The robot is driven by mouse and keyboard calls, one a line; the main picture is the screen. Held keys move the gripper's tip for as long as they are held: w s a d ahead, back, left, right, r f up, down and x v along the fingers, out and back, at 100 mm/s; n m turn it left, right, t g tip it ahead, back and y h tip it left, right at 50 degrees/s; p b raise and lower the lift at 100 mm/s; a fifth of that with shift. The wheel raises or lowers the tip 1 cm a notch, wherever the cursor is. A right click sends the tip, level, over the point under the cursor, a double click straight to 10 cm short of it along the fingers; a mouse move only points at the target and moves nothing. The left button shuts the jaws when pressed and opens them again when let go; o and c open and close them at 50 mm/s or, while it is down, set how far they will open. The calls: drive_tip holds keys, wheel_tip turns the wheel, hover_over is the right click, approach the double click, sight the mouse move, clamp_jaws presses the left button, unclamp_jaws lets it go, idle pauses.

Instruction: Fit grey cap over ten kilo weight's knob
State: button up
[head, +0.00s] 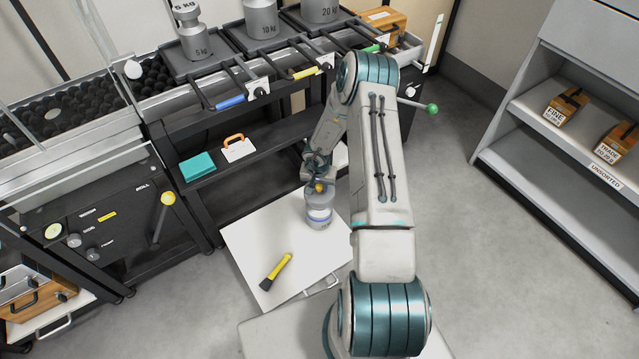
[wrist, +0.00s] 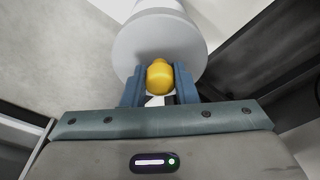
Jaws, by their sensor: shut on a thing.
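My gripper (head: 318,186) is shut on the yellow knob on top of the grey cap (head: 320,214), a grey cylinder with a pale band. The wrist view shows the yellow knob (wrist: 159,78) between the two blue fingers and the cap's round grey top (wrist: 195,50) beyond it. The cap is upright at the white tabletop; whether it touches it is unclear. The ten kilo weight (head: 262,20), a grey cylinder marked 10 kg, stands on the middle pan at the back. Its knob is cut off by the picture's top edge.
A yellow and black torch-like tool (head: 276,271) lies on the white tabletop (head: 255,245). The 5 kg weight (head: 198,46) and 20 kg weight (head: 322,12) flank the ten kilo one. A teal block (head: 197,166) and orange-handled item (head: 237,149) lie on the dark shelf below.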

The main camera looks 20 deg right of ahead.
sight(318, 195)
drive_tip(key=o, duration=1)
drive_tip(key=shift+f, duration=0.1)
drive_tip(key=shift+r, duration=0.4)
wheel_tip(318, 195, up, 12)
drive_tip(key=s+a+p, duration=0.1)
drive_tip(key=p, duration=0.3)
drive_tip(key=shift+s+r, duration=0.15)
drive_tip(key=shift+s, duration=0.1)
